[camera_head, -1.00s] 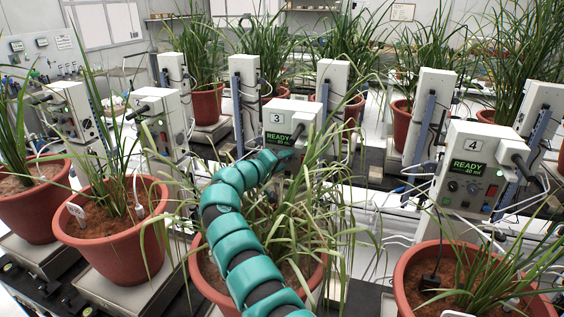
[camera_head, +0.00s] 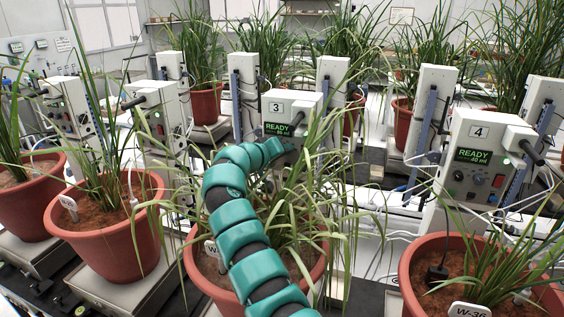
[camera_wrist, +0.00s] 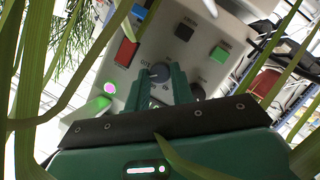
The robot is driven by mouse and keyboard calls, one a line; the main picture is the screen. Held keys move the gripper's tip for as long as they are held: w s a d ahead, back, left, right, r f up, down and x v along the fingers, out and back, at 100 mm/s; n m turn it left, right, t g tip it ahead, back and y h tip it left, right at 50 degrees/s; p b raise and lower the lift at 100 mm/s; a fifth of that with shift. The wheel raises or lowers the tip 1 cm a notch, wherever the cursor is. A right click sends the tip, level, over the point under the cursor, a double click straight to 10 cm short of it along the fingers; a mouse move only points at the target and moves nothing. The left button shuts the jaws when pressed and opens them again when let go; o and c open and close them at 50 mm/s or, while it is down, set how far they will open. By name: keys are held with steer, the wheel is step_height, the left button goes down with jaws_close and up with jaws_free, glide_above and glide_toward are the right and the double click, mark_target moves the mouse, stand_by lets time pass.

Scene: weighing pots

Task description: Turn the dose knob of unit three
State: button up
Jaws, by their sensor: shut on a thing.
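Unit three (camera_head: 292,105) is a white box with a "3" label and a green READY display, behind a potted plant in the head view. Its grey dose knob (camera_wrist: 160,72) shows in the wrist view on the tilted panel. My gripper (camera_wrist: 162,84) has its green fingers on either side of the knob, shut on it. Beside the knob are a second dark knob (camera_wrist: 197,92), a red part (camera_wrist: 127,51), a green button (camera_wrist: 219,54) and a pink-lit button (camera_wrist: 110,88). In the head view leaves and my teal arm hide the gripper and the lower panel.
Long leaves cross in front of the panel and my wrist. Unit four (camera_head: 483,165) stands at the right. A terracotta pot (camera_head: 196,265) sits beneath my arm, with another pot (camera_head: 110,245) to the left. White tubes run between units.

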steer(key=shift+s+d+r+m+t+y+b, duration=0.1)
steer(key=shift+d+m+t+y+b, duration=0.1)
steer(key=shift+m+y+b, duration=1)
steer(key=shift+d+m+t+y+b, duration=0.15)
steer(key=shift+m+y+b, duration=0.55)
steer(key=shift+m+b, duration=0.95)
steer(key=shift+a, duration=0.1)
steer(key=o, duration=1)
steer(key=v, duration=1.7)
steer(key=shift+s+r+b, duration=0.15)
steer(key=shift+s+b, duration=0.05)
steer(key=shift+b, duration=0.1)
